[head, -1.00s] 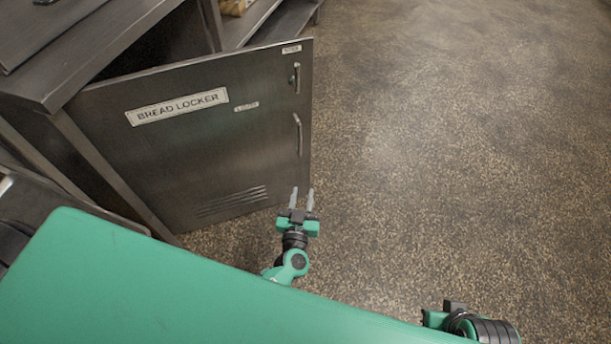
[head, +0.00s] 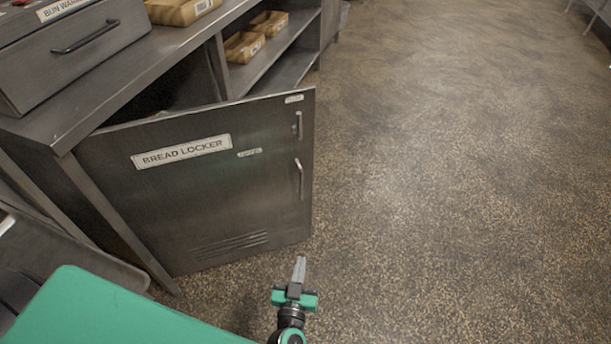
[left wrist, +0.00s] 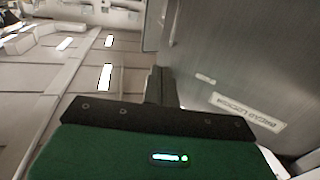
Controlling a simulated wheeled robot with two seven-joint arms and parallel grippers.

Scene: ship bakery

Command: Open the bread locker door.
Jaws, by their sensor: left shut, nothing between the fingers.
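The bread locker door (head: 200,205) is dark metal with a "BREAD LOCKER" label, a latch near its top right and a vertical handle (head: 299,178) at its right edge. It stands swung out from the counter front, with a dark gap above and behind it. My left gripper (head: 299,268) is shut and empty, apart from the door, below and in front of the handle. In the left wrist view the door (left wrist: 225,75) fills the right side, and the gripper fingers (left wrist: 160,85) show at the centre. My right gripper is not in view.
A steel counter (head: 110,75) with a drawer unit (head: 75,50) stands at the left. Shelves behind the door hold cardboard trays (head: 243,46). The speckled floor (head: 440,180) to the right is clear.

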